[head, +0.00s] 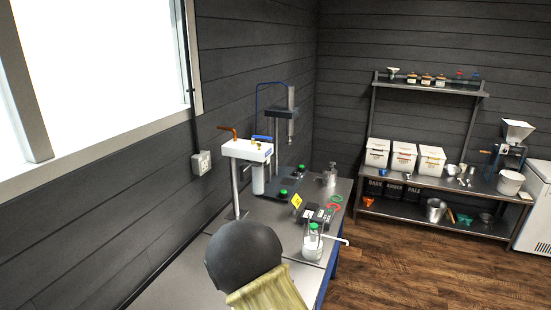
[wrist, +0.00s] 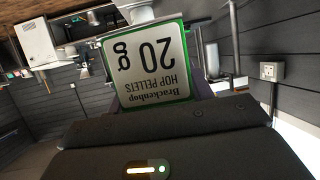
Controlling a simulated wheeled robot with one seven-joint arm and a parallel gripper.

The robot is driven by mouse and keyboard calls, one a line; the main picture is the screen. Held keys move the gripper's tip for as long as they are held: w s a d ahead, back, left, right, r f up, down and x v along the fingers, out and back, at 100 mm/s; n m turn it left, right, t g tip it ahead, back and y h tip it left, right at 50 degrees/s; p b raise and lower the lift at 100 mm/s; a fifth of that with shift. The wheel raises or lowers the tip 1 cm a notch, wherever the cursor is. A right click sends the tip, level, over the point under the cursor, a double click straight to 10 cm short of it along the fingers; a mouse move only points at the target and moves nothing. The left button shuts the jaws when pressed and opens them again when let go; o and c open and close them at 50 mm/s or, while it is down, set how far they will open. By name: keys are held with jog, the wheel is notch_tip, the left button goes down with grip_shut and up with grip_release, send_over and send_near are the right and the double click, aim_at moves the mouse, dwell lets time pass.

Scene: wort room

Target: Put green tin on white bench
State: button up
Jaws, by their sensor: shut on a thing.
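The green tin (wrist: 147,62) is close in the wrist view. It has a green edge and a pale label reading "Brackenhop HOP PELLETS 20 g", upside down in the picture. My gripper (wrist: 150,100) is shut on it; its dark body fills the lower part of that view and its fingertips are mostly hidden. In the head view the gripper and tin do not show clearly behind my dark arm link. A pale-topped bench (head: 182,282) runs along the left wall, its near part light and mostly bare; I cannot tell whether it is the white bench.
The bench's farther part holds a white tap unit (head: 246,150), a green-capped jar (head: 313,245), a dark scale (head: 318,215) and small green-topped items. At the back right stand a shelf rack (head: 450,205) with white bins and a white chest freezer (head: 535,215). Wooden floor lies open between.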

jog(key=s+d+f+n+y, duration=0.3)
jog(key=s+d+f, duration=0.1)
jog(key=d+f, duration=0.9)
notch_tip(320, 180, down, 9)
jog(key=d+b, duration=0.1)
jog(key=b, duration=0.9)
jog(key=shift+d+t, duration=0.15)
jog(key=shift+t, duration=0.15)
jog(key=shift+w, duration=0.1)
jog(key=s+f, duration=0.4)
jog(key=f, duration=0.1)
jog(key=shift+s+f, duration=0.15)
jog(key=shift+s, duration=0.15)
